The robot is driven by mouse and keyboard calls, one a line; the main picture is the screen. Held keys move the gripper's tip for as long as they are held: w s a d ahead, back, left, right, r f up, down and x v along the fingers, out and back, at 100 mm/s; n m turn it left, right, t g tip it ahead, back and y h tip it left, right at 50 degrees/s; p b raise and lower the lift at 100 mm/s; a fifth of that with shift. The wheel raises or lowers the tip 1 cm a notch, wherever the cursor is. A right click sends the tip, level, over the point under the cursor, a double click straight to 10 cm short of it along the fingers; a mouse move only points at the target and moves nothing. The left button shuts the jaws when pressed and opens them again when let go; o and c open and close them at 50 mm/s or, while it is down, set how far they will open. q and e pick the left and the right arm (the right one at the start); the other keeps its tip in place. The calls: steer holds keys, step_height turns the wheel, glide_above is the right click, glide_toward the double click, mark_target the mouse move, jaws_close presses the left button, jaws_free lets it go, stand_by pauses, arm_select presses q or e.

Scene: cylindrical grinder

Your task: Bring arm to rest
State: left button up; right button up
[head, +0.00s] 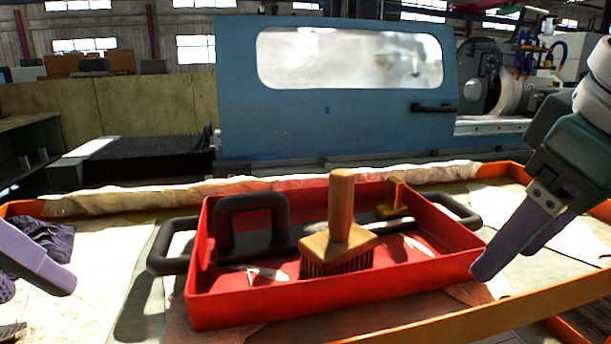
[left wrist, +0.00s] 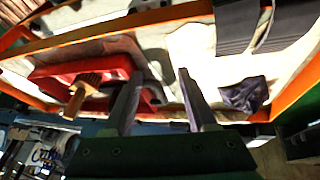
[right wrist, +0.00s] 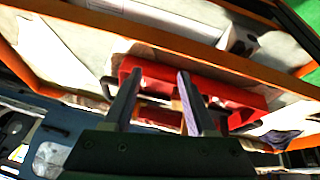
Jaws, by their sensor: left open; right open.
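My left gripper (head: 38,284) shows only in part at the left edge of the head view, beside the red tray and clear of it. In the left wrist view its fingers (left wrist: 160,74) are apart with nothing between them. My right gripper (head: 500,264) hangs at the tray's right end, fingers pointing down; whether it touches the rim I cannot tell. In the right wrist view its fingers (right wrist: 160,72) are apart and empty. The red tray (head: 330,301) has black side handles and holds a wooden-handled brush (head: 341,230) standing on its bristles.
A black looped handle (head: 252,202) and a small yellowish-brown piece (head: 394,196) are also in the tray. An orange-edged surface (head: 459,325) surrounds it. Dark purple cloth (head: 38,238) lies left. The blue grinder door (head: 330,118) stands behind. Pale covering between cloth and tray is clear.

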arm_select(q)
steer(key=s+d+f+m+h+p, duration=0.1)
steer(key=s+d+f+m+p, duration=0.25)
steer(key=s+d+p, duration=0.2)
arm_select(e)
steer(key=s+a+f+y+b, duration=0.1)
steer(key=s+a+f+y, duration=0.25)
steer(key=s+a, duration=0.35)
arm_select(q)
steer(key=s+a+f+g+y+p, duration=0.2)
steer(key=s+a+f+p, duration=0.1)
steer(key=s, duration=0.6)
arm_select(e)
steer(key=s+d+f+m+g+h, duration=0.1)
steer(key=s+d+f+m+h, duration=0.2)
steer(key=s+d, duration=0.7)
arm_select(q)
step_height(320, 180, up, 37)
steer(key=p, duration=3.8)
steer(key=shift+w+a+r+t, duration=0.15)
steer(key=shift+r+t, duration=0.05)
steer(key=shift+t, duration=0.1)
arm_select(e)
step_height(320, 180, up, 38)
steer(key=s+a, duration=0.1)
steer(key=a, duration=0.1)
steer(key=shift+s+n, duration=0.3)
steer(key=shift+s, duration=0.1)
